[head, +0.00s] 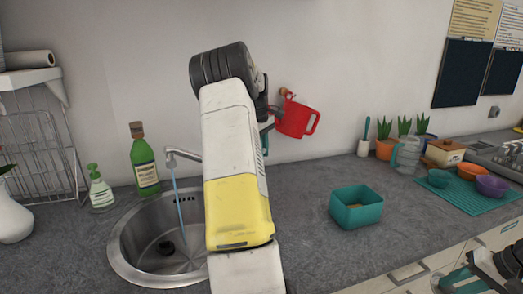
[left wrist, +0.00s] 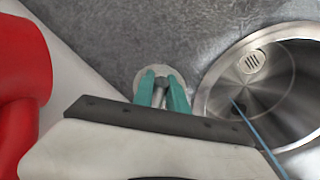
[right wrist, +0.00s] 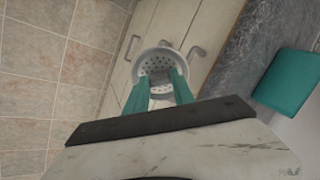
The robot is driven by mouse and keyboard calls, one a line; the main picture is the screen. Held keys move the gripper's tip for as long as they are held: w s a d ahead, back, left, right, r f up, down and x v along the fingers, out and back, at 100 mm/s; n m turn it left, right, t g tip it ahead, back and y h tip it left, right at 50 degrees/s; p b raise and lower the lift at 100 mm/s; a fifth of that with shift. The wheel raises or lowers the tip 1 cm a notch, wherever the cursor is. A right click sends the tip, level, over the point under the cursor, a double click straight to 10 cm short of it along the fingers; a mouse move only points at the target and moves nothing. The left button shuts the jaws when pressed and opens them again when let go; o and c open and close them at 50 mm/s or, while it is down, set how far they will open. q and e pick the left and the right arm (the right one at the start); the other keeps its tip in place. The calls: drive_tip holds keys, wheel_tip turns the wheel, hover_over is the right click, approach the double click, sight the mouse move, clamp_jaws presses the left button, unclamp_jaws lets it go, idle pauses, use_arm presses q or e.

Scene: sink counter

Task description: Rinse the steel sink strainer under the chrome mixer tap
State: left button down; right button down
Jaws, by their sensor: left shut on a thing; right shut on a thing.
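The chrome mixer tap (head: 182,154) has its spout over the sink, and a thin blue stream of water (head: 179,207) falls from it into the basin. My left arm hides the tap's body in the head view. In the left wrist view my left gripper (left wrist: 162,88) is shut on a narrow chrome part of the tap, apparently its lever, above a round pale base. My right gripper (right wrist: 160,84) is shut on the steel sink strainer (right wrist: 158,59), a round perforated cup. It is in front of the cabinets, away from the water; the right gripper also shows low right in the head view (head: 462,280).
The round steel sink (head: 118,250) is at the left. A green bottle (head: 147,170) and soap dispenser (head: 100,190) stand behind it. A teal square container (head: 356,215) is on the counter at right. A red jug (head: 297,119) hangs on the wall near my left gripper.

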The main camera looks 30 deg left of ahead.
use_arm(q)
drive_tip(key=shift+s+d+f, duration=0.1)
drive_tip(key=shift+d+f, duration=0.05)
drive_tip(key=shift+f, duration=0.4)
drive_tip(key=shift+d+f, duration=0.15)
drive_tip(key=shift+f, duration=0.35)
drive_tip(key=c, duration=0.6)
unclamp_jaws()
drive_tip(key=shift+r, duration=0.1)
drive_tip(key=shift+r, duration=0.1)
drive_tip(key=shift+s+a+r, duration=0.1)
drive_tip(key=shift+s+r, duration=0.1)
drive_tip(key=shift+r, duration=1.25)
drive_tip(key=shift+s+r, duration=0.15)
drive_tip(key=shift+r, duration=1.3)
